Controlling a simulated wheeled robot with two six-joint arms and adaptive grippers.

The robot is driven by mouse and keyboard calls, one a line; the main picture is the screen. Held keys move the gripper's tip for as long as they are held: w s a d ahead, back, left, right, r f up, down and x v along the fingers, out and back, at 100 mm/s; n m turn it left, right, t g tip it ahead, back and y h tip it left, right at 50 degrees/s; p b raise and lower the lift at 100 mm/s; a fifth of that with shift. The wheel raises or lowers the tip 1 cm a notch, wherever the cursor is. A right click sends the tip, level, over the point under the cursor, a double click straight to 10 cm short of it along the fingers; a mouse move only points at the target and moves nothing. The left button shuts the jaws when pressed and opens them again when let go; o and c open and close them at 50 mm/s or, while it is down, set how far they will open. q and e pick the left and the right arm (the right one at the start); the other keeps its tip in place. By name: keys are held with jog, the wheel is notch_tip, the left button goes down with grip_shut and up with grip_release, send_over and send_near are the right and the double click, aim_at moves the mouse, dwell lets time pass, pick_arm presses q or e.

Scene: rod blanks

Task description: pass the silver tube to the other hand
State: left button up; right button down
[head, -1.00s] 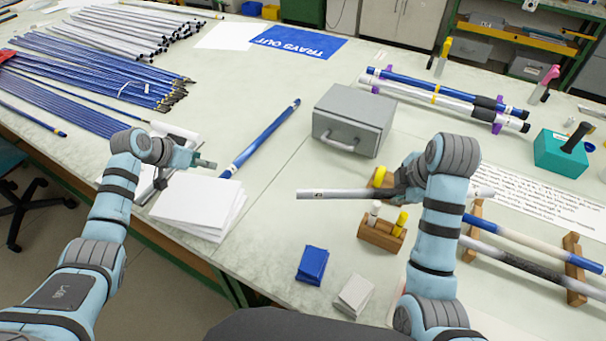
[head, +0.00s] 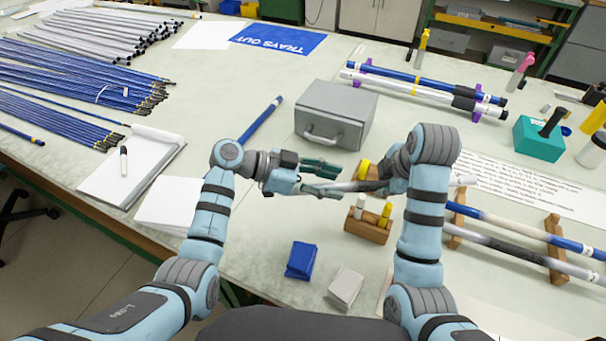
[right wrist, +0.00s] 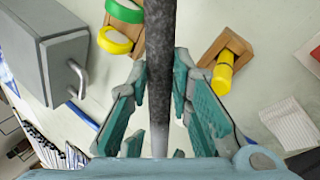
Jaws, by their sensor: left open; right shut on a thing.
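The silver tube (head: 350,186) is held level above the table in the head view, its right end (head: 463,180) showing past my right arm. In the right wrist view the tube (right wrist: 160,50) runs between the teal finger pads, with a dark speckled stretch and a paler one. My right gripper (head: 382,184) is shut on it around the middle. My left gripper (head: 328,180) is open at the tube's left end, its fingers on either side of it. Whether they touch it is not clear.
A grey metal box (head: 335,118) stands just behind the grippers. A small wooden holder (head: 368,229) with yellow and white capped items, a blue block (head: 301,260) and a pale block (head: 345,287) lie in front. A wooden rack (head: 553,250) with rods is at the right.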

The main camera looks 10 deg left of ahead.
pick_arm(q)
jog(key=shift+x, duration=1.2)
pick_arm(e)
jog(key=shift+a, duration=0.1)
pick_arm(q)
grip_shut()
pick_arm(e)
jog(key=shift+a, duration=0.1)
jog(key=c, duration=1.3)
grip_release()
jog(key=shift+c, duration=0.2)
pick_arm(q)
jog(key=shift+a, duration=0.1)
